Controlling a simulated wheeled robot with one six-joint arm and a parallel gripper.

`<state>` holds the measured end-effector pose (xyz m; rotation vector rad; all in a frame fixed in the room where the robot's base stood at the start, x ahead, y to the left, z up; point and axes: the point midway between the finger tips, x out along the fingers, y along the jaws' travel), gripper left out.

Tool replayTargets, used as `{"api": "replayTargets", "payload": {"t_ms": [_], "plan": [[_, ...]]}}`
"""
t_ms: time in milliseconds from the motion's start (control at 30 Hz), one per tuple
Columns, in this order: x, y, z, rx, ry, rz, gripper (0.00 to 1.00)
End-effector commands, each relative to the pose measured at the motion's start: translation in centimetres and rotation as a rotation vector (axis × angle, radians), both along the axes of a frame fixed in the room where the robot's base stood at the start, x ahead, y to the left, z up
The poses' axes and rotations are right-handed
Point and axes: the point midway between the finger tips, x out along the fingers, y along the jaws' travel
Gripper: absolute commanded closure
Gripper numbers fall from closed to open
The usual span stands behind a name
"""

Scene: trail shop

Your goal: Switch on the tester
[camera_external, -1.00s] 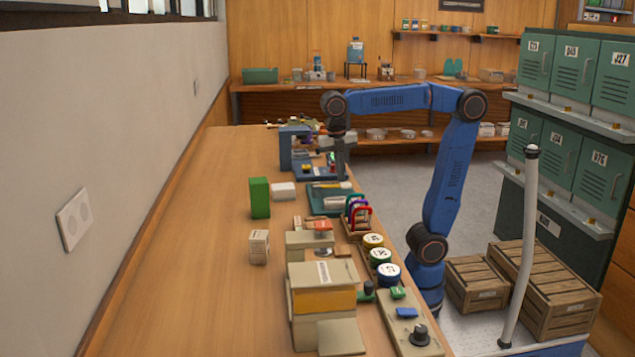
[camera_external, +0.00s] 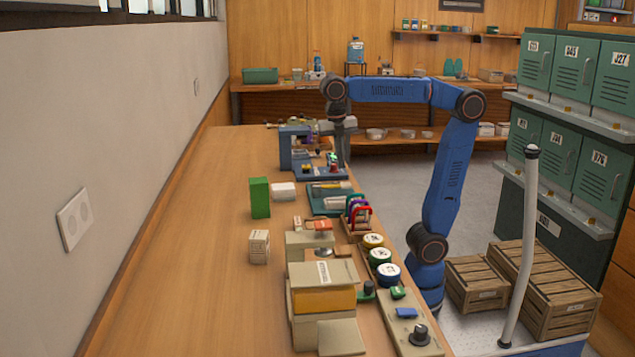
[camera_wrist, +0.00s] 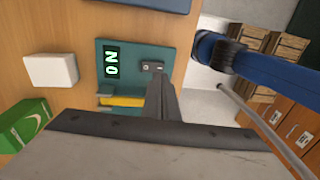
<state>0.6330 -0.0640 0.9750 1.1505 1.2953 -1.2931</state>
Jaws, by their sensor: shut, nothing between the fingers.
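The tester is a flat teal board (camera_external: 318,209) on the bench. In the wrist view the teal board (camera_wrist: 128,50) carries a small dark display (camera_wrist: 111,62) with lit green characters that read ON, turned sideways. A small grey switch block (camera_wrist: 153,67) sits near its right edge. A yellow cylinder (camera_wrist: 122,101) lies in a holder on the board. My gripper (camera_wrist: 158,82) is shut and empty, its tips in front of the switch block in that view. In the external view my gripper (camera_external: 344,160) hangs above the bench near the board.
A white box (camera_wrist: 50,70) and a green box (camera_wrist: 22,122) lie left of the board in the wrist view. Coloured carabiners on a stand (camera_external: 357,215), round tins (camera_external: 380,257) and cartons (camera_external: 322,285) stand nearer the camera. The bench's left side is mostly clear.

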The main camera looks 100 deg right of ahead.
Motion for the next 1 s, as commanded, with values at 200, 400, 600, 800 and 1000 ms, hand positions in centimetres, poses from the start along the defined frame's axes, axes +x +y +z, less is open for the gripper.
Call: {"api": "replayTargets", "payload": {"t_ms": [200,400,600,800,1000], "plan": [[-0.6,0.0,4.3,0.0,-0.003,0.0,1.0],[-1.1,0.0,7.2,0.0,-0.002,0.0,1.0],[-1.3,0.0,8.5,0.0,0.0,0.0,1.0],[-1.4,0.0,8.7,0.0,0.001,0.0,1.0],[-1.4,0.0,8.6,0.0,0.0,0.0,1.0]]}}
